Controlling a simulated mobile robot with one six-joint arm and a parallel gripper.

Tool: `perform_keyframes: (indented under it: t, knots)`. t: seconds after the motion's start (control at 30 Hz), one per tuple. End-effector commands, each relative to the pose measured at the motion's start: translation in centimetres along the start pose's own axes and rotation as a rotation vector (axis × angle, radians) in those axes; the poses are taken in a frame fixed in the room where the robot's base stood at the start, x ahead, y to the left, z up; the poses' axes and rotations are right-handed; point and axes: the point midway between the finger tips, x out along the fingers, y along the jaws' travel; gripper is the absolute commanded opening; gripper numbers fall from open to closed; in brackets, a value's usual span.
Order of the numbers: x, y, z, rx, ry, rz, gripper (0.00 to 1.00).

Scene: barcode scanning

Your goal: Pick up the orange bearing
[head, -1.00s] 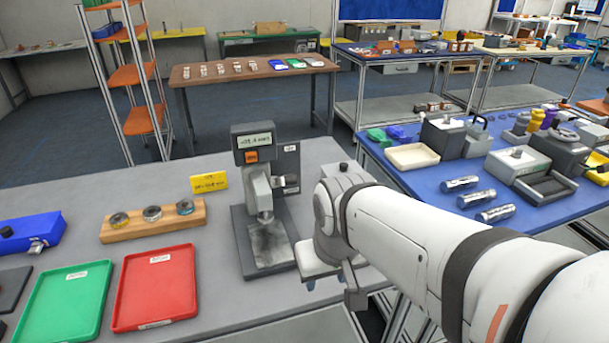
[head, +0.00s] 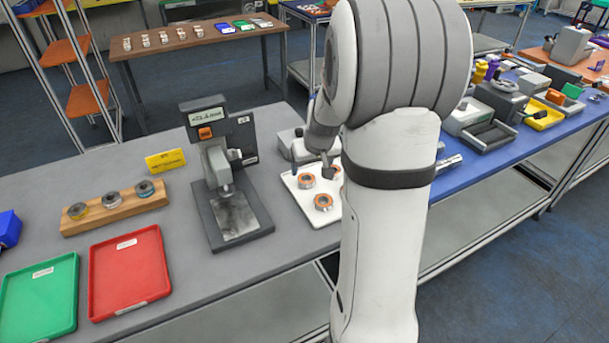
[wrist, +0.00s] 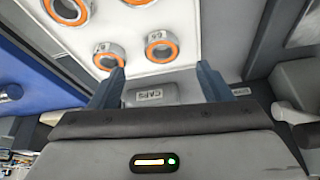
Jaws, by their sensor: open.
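Several orange-ringed bearings lie on a white tray (head: 298,205) in the head view. One bearing (head: 323,202) is near the front of the tray, one (head: 306,181) is behind it, and another sits partly beside my gripper. In the wrist view a bearing (wrist: 162,47) and a second bearing (wrist: 109,54) lie beyond the fingertips, with more cut off at the top edge. My gripper (wrist: 160,74) is open and empty, its two dark fingers apart and short of the bearings in the picture. In the head view my arm hides part of the tray.
A grey press-like device (head: 225,185) stands left of the tray. Red (head: 129,270) and green (head: 40,300) trays and a wooden block (head: 115,207) with three rings are further left. A grey box labelled CAPS (wrist: 150,94) shows between my fingers.

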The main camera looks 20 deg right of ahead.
Motion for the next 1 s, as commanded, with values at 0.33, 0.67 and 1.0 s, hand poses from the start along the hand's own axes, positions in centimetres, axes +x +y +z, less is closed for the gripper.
perform_keyframes:
  t: [0.33,0.67,1.0]
  knots:
    - [3.9,-0.3,0.2,-0.001,-0.006,-0.002,0.72]
    - [6.6,-0.3,0.2,-0.003,-0.002,-0.001,0.72]
    - [6.5,-0.4,0.2,-0.003,-0.002,-0.001,0.58]
